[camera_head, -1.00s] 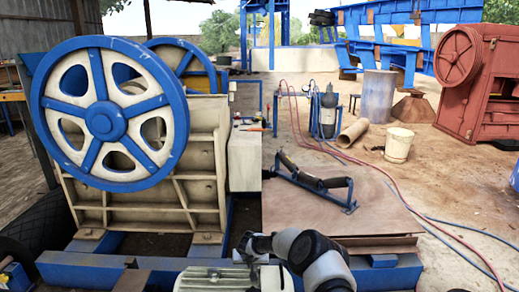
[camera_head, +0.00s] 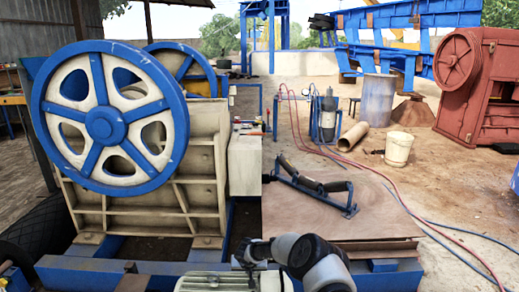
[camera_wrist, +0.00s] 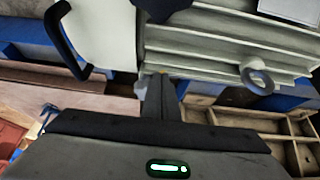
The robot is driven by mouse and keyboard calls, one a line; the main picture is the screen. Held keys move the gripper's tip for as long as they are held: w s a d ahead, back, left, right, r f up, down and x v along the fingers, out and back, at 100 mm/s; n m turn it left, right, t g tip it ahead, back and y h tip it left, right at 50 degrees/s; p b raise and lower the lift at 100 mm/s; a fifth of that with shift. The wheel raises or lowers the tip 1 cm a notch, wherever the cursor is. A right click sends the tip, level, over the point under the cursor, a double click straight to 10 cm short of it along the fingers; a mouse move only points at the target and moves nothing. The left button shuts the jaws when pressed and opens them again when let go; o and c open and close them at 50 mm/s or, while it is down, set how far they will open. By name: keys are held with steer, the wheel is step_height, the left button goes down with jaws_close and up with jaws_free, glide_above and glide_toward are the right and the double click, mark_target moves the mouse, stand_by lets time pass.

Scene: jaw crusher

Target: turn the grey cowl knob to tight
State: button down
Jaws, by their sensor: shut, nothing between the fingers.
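In the wrist view a pale ribbed motor body (camera_wrist: 225,45) lies across the top, with a smooth cream cowl (camera_wrist: 105,32) at its left end. A dark grey lobed part (camera_wrist: 165,8) is cut off by the top edge where cowl and ribs meet; it looks like the cowl knob, but its marking is not visible. My gripper (camera_wrist: 160,84) is shut and empty, its fingers pointing toward the motor, below the lobed part and apart from it in the picture. The ribbed motor (camera_head: 204,283) also shows at the bottom of the head view.
A black curved handle (camera_wrist: 62,45) stands left of the cowl. A grey ring (camera_wrist: 258,77) sticks out at the right of the ribs. In the head view, the blue-rimmed flywheel (camera_head: 106,125) stands at left and a brown board (camera_head: 375,215) lies at right.

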step_height(320, 180, up, 6)
steer(key=p, duration=0.3)
steer(key=d+f+b, duration=0.2)
steer(key=f, duration=0.1)
steer(key=f+b, duration=0.2)
steer(key=shift+w+d, duration=0.25)
steer(key=shift+d, duration=0.15)
steer(key=shift+f, duration=0.55)
steer(key=shift+w, duration=0.1)
stand_by(0.4)
